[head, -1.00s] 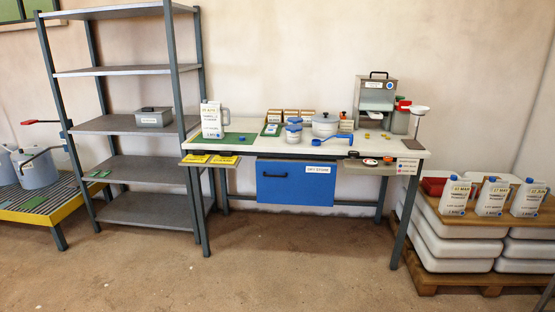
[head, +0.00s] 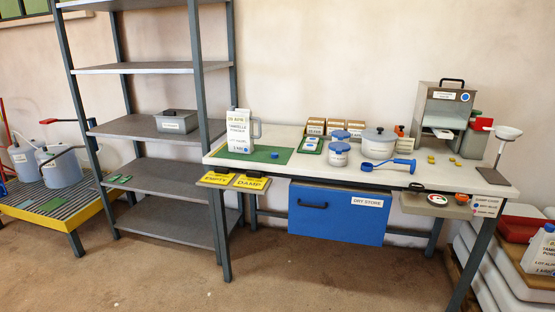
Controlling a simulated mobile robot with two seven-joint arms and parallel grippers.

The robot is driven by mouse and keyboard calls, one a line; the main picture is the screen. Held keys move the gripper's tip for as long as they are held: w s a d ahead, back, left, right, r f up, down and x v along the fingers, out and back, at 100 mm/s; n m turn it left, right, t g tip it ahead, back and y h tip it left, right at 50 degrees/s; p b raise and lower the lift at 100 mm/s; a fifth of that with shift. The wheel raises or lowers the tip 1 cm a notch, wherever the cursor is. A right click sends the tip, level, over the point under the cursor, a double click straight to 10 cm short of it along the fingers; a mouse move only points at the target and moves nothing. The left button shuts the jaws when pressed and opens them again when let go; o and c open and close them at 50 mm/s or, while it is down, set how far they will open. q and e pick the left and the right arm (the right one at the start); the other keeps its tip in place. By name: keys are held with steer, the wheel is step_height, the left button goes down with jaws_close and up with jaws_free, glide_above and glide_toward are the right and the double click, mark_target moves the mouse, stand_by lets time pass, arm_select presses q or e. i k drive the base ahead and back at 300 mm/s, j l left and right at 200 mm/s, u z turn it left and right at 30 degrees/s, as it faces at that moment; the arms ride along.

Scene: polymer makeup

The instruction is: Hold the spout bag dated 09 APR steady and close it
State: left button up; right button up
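A white spout bag (head: 238,132) with a side handle stands upright on the green mat (head: 213,148) at the left end of the table. A small blue cap (head: 274,155) lies on the mat to the right of the bag. Neither of my grippers is in view.
The white table (head: 330,176) also holds tubs, a blue scoop (head: 388,165) and a grey machine (head: 446,112). A grey shelf rack (head: 160,178) stands to the left. Another spout bag (head: 541,253) is at the right edge. The floor in front is clear.

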mark_target(240, 124)
steer(key=i+j+z, duration=0.35)
steer(key=i+j, duration=0.25)
steer(key=i+j+z, duration=0.15)
steer(key=i+j, duration=0.2)
steer(key=i+j+z, duration=0.15)
steer(key=i+j, duration=0.15)
steer(key=i+j+z, duration=0.2)
steer(key=j, duration=0.3)
steer(key=i+j+z, duration=0.15)
steer(key=i+j, duration=0.15)
steer(key=j, duration=0.15)
